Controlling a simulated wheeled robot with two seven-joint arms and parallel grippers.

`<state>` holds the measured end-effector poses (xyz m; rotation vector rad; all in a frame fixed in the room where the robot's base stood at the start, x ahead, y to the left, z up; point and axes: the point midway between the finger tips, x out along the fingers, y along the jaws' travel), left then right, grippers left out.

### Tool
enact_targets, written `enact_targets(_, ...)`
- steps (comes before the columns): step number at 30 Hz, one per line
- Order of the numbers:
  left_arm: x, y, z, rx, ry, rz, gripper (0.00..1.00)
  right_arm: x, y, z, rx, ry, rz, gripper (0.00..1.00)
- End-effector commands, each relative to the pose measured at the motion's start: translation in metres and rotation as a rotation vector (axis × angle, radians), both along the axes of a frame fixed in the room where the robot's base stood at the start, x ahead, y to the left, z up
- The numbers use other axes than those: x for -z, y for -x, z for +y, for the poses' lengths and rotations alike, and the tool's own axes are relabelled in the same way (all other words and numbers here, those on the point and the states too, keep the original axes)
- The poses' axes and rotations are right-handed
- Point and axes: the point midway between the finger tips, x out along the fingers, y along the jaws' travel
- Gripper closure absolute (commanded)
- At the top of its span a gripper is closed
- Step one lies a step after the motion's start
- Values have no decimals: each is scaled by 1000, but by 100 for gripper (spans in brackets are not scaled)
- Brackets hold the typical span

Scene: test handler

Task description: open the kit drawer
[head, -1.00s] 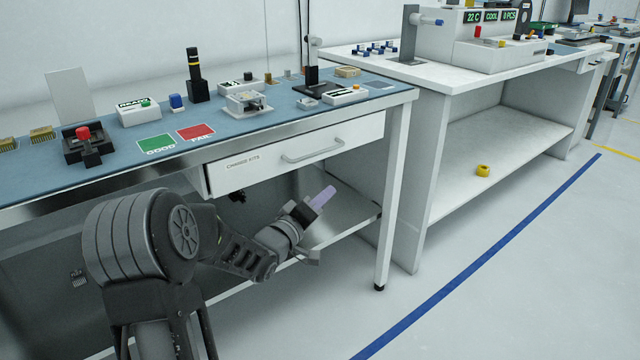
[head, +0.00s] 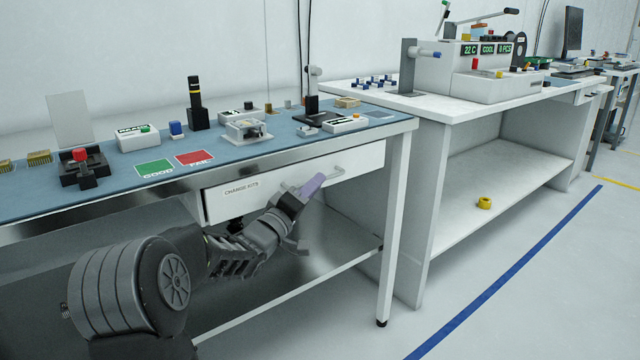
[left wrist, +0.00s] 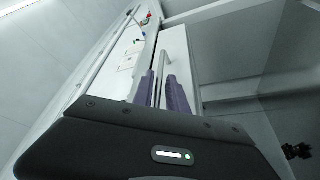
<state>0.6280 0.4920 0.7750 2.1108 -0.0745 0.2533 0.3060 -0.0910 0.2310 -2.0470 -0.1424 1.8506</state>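The kit drawer (head: 270,178) is a white front labelled CHANGE KITS under the blue-topped bench. A gap shows beside the bar, so I see no firm grip. The drawer front (left wrist: 178,43) also shows there. My right gripper is not in view.
The bench top (head: 100,200) holds a red-knobbed fixture (head: 82,165), a green pad (head: 155,168) and a red pad (head: 195,158). A lower shelf (head: 335,258) runs below the drawer. A bench leg (head: 390,230) stands right of it. The floor in front is clear.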

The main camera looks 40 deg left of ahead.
Motion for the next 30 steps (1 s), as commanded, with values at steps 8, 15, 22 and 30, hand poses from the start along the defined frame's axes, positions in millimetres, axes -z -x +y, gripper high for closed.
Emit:
enact_targets(8, -5, -26, 1, 0, 0, 0, 82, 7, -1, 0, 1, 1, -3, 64)
enact_targets(15, -6, -27, 1, 0, 0, 0, 82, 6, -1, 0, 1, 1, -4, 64)
enact_targets(22, -6, -26, 1, -1, 0, -1, 100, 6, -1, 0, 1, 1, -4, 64)
enact_targets(30, -5, -26, 1, -1, 0, 0, 100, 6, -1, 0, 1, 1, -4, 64)
